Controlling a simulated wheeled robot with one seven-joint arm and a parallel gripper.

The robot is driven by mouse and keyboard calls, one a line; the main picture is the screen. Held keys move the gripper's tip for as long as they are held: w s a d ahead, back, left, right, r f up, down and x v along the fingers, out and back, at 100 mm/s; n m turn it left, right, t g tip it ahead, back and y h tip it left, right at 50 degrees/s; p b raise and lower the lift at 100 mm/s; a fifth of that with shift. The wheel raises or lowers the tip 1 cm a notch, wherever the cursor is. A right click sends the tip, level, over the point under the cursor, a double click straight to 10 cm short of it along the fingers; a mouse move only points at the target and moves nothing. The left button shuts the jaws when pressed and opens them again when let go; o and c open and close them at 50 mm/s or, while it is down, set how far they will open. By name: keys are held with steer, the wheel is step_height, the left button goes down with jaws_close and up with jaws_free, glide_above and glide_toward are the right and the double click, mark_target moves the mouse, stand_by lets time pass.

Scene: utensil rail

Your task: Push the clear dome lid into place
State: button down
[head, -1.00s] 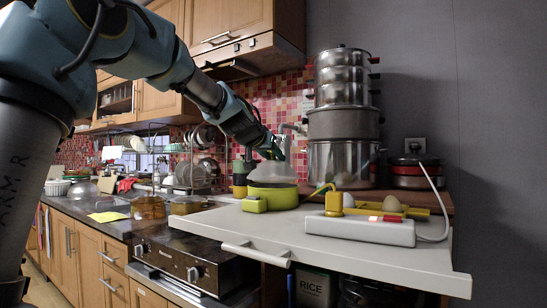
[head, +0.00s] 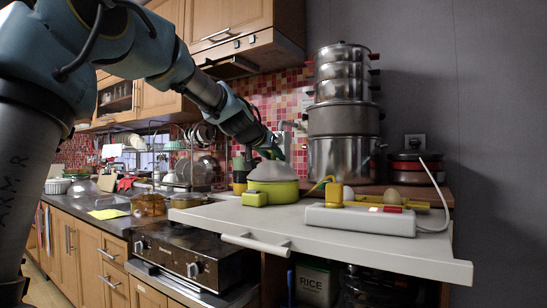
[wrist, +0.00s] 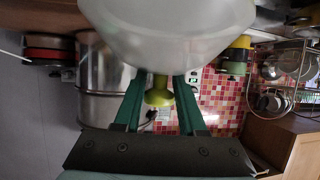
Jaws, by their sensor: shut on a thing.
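The clear dome lid (head: 271,171) shows as a cloudy dome over the lime-green cooker base (head: 282,191) on the white worktop. In the head view its rim appears to meet the top of the base; I cannot tell if it is fully seated. My gripper (head: 272,152) is above the dome, reaching in from the left. In the wrist view the dome (wrist: 165,30) fills the top, and my gripper (wrist: 158,98) is shut on its lime-green knob (wrist: 158,92). The base is hidden behind the dome there.
A white power strip (head: 360,220) with a yellow plug (head: 334,192) lies right of the base. Eggs (head: 391,196) sit in a yellow holder (head: 425,205) behind it. Tall steel pots (head: 343,160) stand behind. The worktop front is clear.

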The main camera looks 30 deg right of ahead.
steer(key=shift+f, duration=0.25)
steer(key=shift+c, duration=2)
jaws_free()
steer(key=b+v, duration=0.4)
steer(key=v, duration=0.6)
steer(key=shift+s+a+r+b, duration=0.2)
steer(key=shift+s+a+b, duration=0.1)
steer(key=shift+b, duration=0.1)
